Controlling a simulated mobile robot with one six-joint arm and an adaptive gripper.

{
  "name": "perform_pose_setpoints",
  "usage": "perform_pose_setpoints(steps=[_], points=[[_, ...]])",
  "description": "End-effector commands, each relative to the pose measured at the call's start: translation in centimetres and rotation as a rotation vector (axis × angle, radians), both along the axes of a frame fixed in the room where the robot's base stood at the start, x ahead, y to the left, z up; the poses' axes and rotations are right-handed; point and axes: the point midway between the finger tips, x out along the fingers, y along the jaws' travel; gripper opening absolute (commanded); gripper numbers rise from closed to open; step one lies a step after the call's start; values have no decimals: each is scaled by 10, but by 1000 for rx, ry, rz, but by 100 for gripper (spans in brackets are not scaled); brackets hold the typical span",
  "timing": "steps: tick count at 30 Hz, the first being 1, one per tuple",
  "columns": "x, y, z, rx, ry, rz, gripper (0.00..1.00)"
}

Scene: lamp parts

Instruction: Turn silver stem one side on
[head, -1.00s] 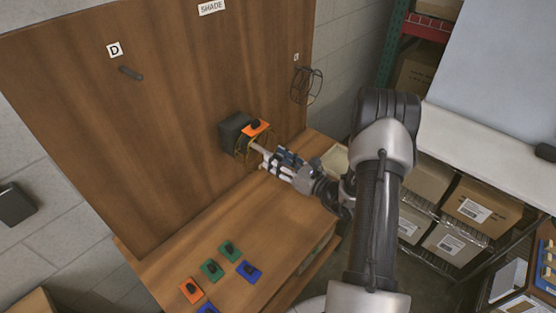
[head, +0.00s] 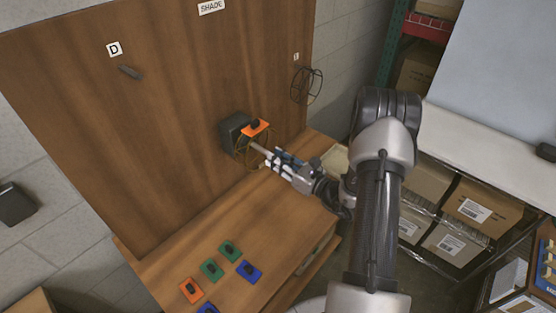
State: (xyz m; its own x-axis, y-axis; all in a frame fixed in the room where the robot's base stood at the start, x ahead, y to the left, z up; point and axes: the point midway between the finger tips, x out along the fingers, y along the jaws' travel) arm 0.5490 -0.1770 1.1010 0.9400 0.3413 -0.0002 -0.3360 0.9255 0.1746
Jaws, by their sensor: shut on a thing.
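The silver stem (head: 260,148) sticks out from a dark block (head: 233,128) on the upright wooden panel. An orange piece with a black knob (head: 255,127) sits at the top of the block's front, and a brass-coloured wire ring (head: 241,154) surrounds the stem there. My gripper (head: 274,156) is shut on the outer end of the stem, its fingers pointing up and left toward the panel. The fingers hide the stem's end, and I cannot make out which side of it faces up.
Several orange, green (head: 212,269) and blue (head: 249,271) plates with black knobs lie on the wooden bench (head: 160,268). A dark wire cage (head: 307,86) hangs on the panel's right, and a dark peg (head: 130,72) is under label D. Boxes on shelves (head: 483,207) stand at right.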

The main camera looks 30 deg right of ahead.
Motion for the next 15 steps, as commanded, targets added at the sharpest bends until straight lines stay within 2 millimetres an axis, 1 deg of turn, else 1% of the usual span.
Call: perform_pose_setpoints(steps=[8,15], points=[[0,0,-2,-134,-51,0,0],[0,0,-3,-335,-125,0,0]])
